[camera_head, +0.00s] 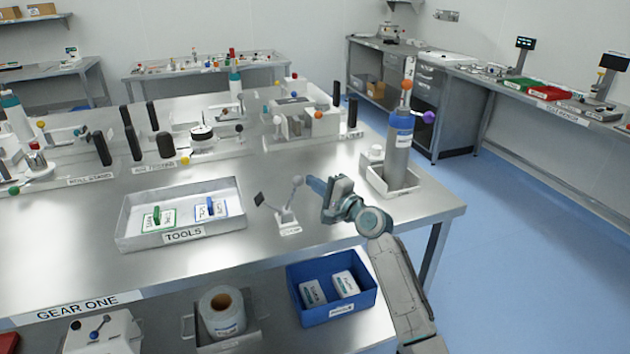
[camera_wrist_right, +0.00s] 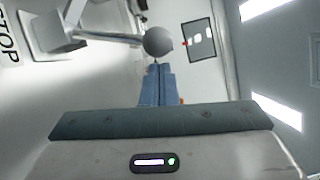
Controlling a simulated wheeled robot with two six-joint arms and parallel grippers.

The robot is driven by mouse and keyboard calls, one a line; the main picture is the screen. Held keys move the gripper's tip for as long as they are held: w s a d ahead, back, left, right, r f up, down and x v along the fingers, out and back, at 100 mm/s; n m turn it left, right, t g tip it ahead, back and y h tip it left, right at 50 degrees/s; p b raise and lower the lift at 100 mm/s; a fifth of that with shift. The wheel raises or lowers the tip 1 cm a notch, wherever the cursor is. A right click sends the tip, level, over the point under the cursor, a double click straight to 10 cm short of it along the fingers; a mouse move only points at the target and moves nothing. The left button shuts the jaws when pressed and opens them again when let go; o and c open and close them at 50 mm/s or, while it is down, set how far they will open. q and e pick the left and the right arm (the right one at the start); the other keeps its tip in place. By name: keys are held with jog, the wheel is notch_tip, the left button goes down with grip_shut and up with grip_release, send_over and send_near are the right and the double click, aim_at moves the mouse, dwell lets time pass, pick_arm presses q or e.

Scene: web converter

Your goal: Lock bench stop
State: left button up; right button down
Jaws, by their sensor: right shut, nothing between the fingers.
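The bench stop (camera_head: 287,217) is a small grey-white device with a labelled base, standing on the steel bench to the right of the tools tray. A lever rises from it to a grey ball knob (camera_head: 297,181), and a dark square plate (camera_head: 259,199) sticks out on its left. My right gripper (camera_head: 313,184) is shut and empty, with its blue fingertips just right of the knob. In the right wrist view the shut fingers (camera_wrist_right: 157,75) point at the grey ball (camera_wrist_right: 158,42), very close to it; I cannot tell whether they touch. My left gripper is not in view.
The tools tray (camera_head: 125,222) lies to the left with a green and a blue item. A grey cylinder (camera_head: 398,150) stands in a holder at the right. Several fixtures fill the back of the bench. A blue bin (camera_head: 331,315) is on the shelf below.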

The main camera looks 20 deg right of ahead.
dwell(0.4)
jog(key=shift+a+r+n+p, duration=0.25)
jog(key=shift+a+n+p, duration=0.05)
jog(key=shift+p, duration=0.25)
jog(key=shift+a+r, duration=0.1)
jog(key=a+r+n+g+h+p, duration=0.1)
jog(key=a+r+n+g+p, duration=0.1)
jog(key=a+n+p, duration=0.4)
jog(key=shift+s+a+h+p, duration=0.15)
jog(key=shift+a+h+p, duration=0.25)
jog(key=shift+a+p, duration=0.8)
jog(key=shift+d+p, duration=0.25)
jog(key=shift+p, duration=0.1)
